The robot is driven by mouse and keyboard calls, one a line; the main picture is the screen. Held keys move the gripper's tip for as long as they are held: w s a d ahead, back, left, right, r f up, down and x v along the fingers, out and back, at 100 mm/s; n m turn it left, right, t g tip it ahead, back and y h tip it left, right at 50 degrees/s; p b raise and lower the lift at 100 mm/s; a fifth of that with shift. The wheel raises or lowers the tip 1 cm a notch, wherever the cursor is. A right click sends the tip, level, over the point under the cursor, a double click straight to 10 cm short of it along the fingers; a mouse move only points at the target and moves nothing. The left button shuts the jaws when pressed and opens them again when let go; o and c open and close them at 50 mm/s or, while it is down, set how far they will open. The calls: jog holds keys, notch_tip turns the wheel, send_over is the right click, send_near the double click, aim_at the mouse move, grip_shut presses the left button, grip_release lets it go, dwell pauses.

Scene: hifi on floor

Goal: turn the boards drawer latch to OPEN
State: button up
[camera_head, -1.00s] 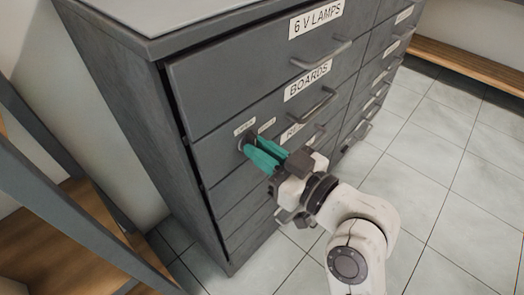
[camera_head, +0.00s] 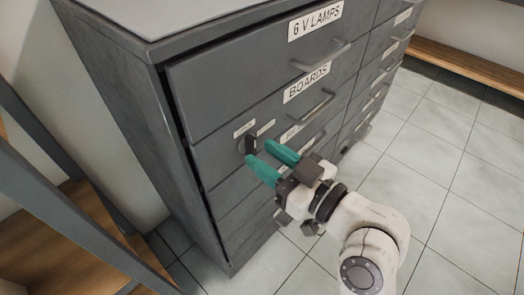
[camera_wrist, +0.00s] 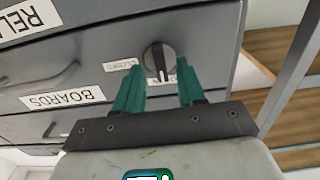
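The boards drawer latch (camera_head: 251,145) is a dark round knob on the front of the drawer labelled BOARDS (camera_head: 307,83). Two small white labels sit by it, their lettering too small to read surely. In the wrist view the latch (camera_wrist: 158,60) shows whole, its grip bar and pale mark pointing down the picture, between the fingertips. My gripper (camera_head: 268,153) has teal fingers, spread apart with nothing between them. The fingertips are just in front of the latch and seem clear of it. The drawer is shut.
The drawer handle (camera_head: 314,106) juts out right of the latch, above my gripper in the head view. The 6 V LAMPS drawer handle (camera_head: 322,57) is higher. A wooden shelf (camera_head: 70,235) stands at the left. The tiled floor (camera_head: 440,190) at the right is clear.

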jog(key=v, duration=0.9)
jog(key=s+d+f+m+g+h, duration=0.2)
jog(key=d+f+h, duration=0.2)
jog(key=f, duration=0.5)
jog(key=s+d+f+m+g+h, duration=0.1)
jog(key=s+d+f+m+h, duration=0.15)
jog(key=d+f, duration=0.4)
jog(key=s+d+f+m+g+h, duration=0.75)
jog(key=s+d+f, duration=0.5)
jog(key=s, duration=0.35)
notch_tip(320, 180, up, 27)
jog(key=a+n+p, duration=0.1)
jog(key=p, duration=2.6)
jog(key=shift+w+p, duration=0.4)
jog(key=shift+r+t, duration=0.1)
jog(key=shift+t, duration=0.15)
jog(key=shift+c, duration=0.4)
